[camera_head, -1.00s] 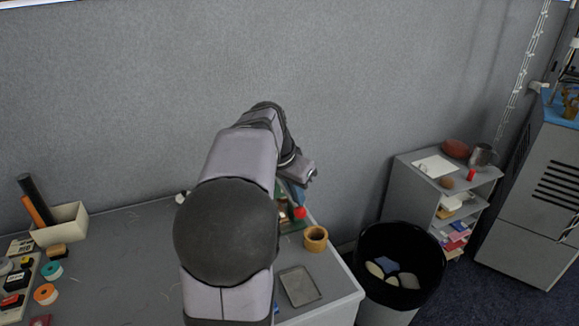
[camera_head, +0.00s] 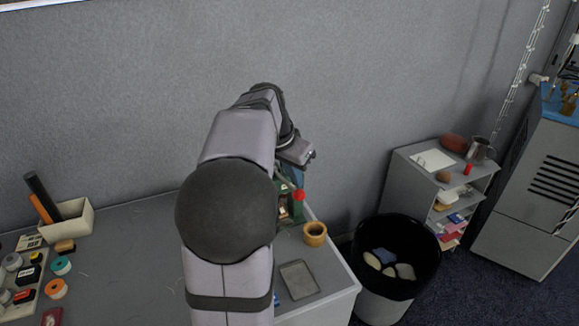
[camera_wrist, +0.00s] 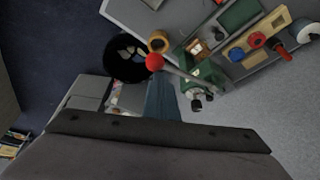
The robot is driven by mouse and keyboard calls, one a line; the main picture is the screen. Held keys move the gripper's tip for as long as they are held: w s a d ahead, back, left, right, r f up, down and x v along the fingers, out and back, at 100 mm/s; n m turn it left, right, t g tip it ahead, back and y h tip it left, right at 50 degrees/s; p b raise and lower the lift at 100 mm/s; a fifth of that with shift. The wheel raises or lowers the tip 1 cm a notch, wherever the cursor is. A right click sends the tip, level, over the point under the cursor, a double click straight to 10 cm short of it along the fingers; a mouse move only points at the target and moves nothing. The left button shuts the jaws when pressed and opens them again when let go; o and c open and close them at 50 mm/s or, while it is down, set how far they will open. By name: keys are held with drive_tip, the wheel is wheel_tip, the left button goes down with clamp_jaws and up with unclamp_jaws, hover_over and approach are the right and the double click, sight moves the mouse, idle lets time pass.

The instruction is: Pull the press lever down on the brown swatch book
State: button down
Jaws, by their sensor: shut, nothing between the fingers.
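The small green press (camera_head: 297,214) stands near the back right of the grey table, partly hidden by my arm. It also shows in the wrist view (camera_wrist: 203,73). Its lever ends in a red ball (camera_wrist: 155,61), also in the head view (camera_head: 298,195). A small brown-and-white piece (camera_wrist: 195,47) lies at the press, possibly the brown swatch book; I cannot tell for certain. My gripper (camera_wrist: 161,79) is shut and empty, its bluish fingers just short of the red ball in the wrist view. Whether they touch the ball or lever is unclear.
A wooden ring (camera_head: 315,234) and shallow grey tray (camera_head: 299,280) lie near the table's right edge. A black-lined bin (camera_head: 397,255) stands beyond it. Stamps and tape rolls (camera_head: 56,288) are at left. The table between is mostly clear.

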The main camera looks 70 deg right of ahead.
drive_tip(key=shift+r, duration=0.15)
drive_tip(key=shift+w+d+r+p, duration=0.1)
drive_tip(key=shift+r+p, duration=2.15)
drive_tip(key=shift+r, duration=0.25)
